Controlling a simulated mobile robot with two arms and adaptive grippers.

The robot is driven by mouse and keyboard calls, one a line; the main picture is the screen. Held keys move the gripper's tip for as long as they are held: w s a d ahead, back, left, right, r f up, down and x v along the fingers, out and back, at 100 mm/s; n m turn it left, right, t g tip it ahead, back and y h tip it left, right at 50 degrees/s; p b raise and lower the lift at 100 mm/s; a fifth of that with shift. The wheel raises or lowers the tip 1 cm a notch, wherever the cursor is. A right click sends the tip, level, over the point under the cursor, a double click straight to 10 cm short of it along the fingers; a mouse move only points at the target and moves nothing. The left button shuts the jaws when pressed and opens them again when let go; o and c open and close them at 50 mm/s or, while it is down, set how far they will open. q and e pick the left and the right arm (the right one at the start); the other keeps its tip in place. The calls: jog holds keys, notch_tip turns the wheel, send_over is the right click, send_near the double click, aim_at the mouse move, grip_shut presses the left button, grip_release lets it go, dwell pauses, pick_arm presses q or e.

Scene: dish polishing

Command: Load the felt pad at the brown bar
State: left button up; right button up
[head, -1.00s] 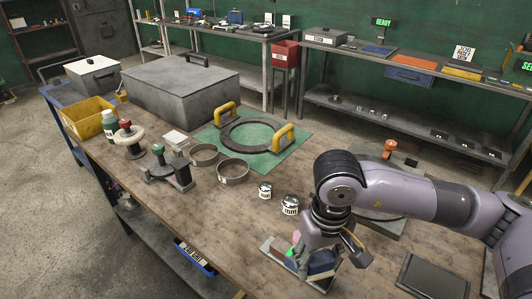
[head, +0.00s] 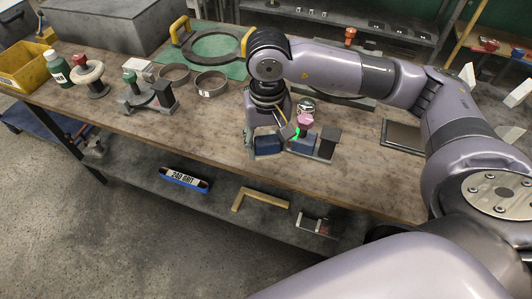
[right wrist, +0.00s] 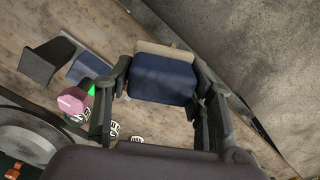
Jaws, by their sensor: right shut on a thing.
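My right gripper (head: 268,134) is shut on a navy block, the felt pad (head: 267,145), low over the bench near its front edge. In the right wrist view the same gripper (right wrist: 162,86) has a finger on each side of the navy pad (right wrist: 162,78), which has a tan layer along its far edge. To its right stands a dark brown bar (head: 328,141), which also shows in the wrist view (right wrist: 46,62). The pad and the bar are apart. I cannot tell whether the pad touches the bench. My left gripper is not in view.
A lidded tin (head: 307,106) stands behind. A dark flat plate (head: 402,136) lies to the right. Rings (head: 210,83) and a clamp stand left. Bare bench lies left of the gripper.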

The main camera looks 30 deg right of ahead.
jog(key=w+d+r+m+p, duration=0.2)
jog(key=w+d+m+p, duration=0.1)
jog(key=w+d+m, duration=0.6)
jog(key=f+m, duration=0.1)
jog(key=w+d+f+m, duration=0.1)
jog(key=f+m, duration=0.1)
jog(key=d+f+m, duration=0.1)
jog(key=f+m, duration=0.1)
jog(key=shift+w+f, duration=0.25)
jog(key=shift+w, duration=0.05)
jog(key=shift+a+f+b, duration=0.1)
jog(key=shift+f+b, duration=0.45)
jog(key=shift+f, duration=0.15)
pick_arm(q)
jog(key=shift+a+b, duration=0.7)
jog(key=shift+b, duration=0.45)
pick_arm(e)
jog(key=shift+f, duration=2.2)
pick_arm(q)
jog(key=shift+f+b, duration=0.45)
jog(key=shift+b, duration=0.05)
pick_arm(e)
jog(key=shift+f, duration=0.5)
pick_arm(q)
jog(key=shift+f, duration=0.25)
pick_arm(e)
jog(key=shift+s+f, duration=0.15)
jog(key=shift+f, duration=0.05)
jog(key=shift+r, duration=0.1)
